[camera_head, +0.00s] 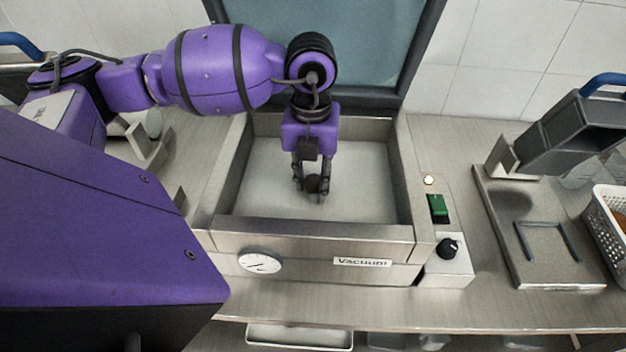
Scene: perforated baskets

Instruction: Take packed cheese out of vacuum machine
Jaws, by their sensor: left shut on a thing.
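The vacuum machine (335,234) stands on the counter, a metal box with a "Vacuum" label, a dial and its lid (335,45) raised at the back. My left gripper (316,193) points down into the open chamber, near its middle. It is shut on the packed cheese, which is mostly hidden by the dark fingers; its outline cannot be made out. The rest of the chamber floor looks bare. My right gripper is out of view.
A green switch (438,208) and black knob (447,248) sit right of the chamber. Further right are a grey device with a blue handle (572,130) and a white perforated basket (600,232). The chamber walls surround my gripper. A tray (300,337) shows below the counter edge.

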